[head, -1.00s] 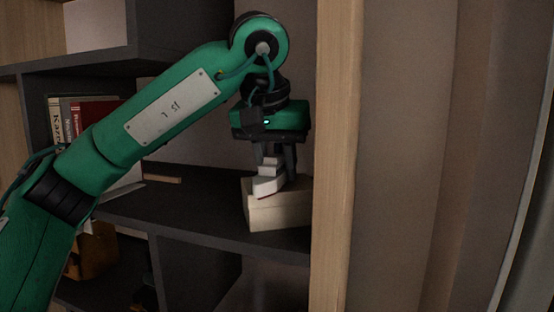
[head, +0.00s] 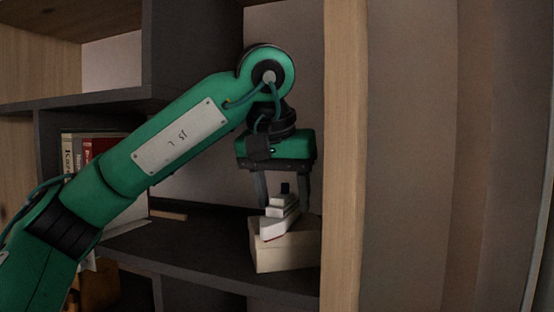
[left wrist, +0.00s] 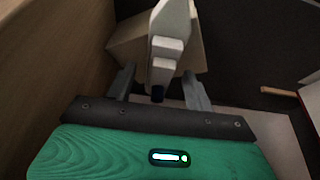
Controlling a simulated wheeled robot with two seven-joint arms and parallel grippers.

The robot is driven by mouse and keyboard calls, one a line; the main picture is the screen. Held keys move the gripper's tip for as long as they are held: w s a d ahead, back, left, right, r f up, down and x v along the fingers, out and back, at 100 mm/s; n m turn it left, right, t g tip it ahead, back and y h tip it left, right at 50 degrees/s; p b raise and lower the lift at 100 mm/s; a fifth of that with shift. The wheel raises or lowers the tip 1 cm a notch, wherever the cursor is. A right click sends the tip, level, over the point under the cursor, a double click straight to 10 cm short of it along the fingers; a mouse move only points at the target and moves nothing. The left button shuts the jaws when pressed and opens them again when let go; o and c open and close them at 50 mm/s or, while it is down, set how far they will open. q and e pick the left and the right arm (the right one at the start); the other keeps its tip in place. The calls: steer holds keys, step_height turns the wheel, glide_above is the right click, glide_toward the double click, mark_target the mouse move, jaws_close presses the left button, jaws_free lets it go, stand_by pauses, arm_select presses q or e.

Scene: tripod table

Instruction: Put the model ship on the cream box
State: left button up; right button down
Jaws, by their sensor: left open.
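The model ship (head: 279,226), white with stepped decks, a dark funnel and a thin red line low on its hull, sits on top of the cream box (head: 287,256). The box stands on the dark shelf, close to the wooden upright. In the left wrist view the ship (left wrist: 170,45) lies across the box (left wrist: 126,44). My left gripper (head: 283,203) is open just above the ship, pointing down, with a finger to either side of its upper part and gaps between. My right gripper is not in view.
A wooden upright (head: 345,150) stands close to the right of the box and gripper. Books (head: 85,155) stand on the dark shelf (head: 200,240) at the left, behind my arm. A small wooden strip lies further back. The shelf left of the box is clear.

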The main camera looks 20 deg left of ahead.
mark_target(275, 208)
arm_select(q)
steer(key=b+v, duration=0.1)
steer(key=v, duration=0.9)
steer(key=shift+s+r+b, duration=0.15)
steer(key=shift+s+b, duration=0.05)
steer(key=shift+b, duration=0.15)
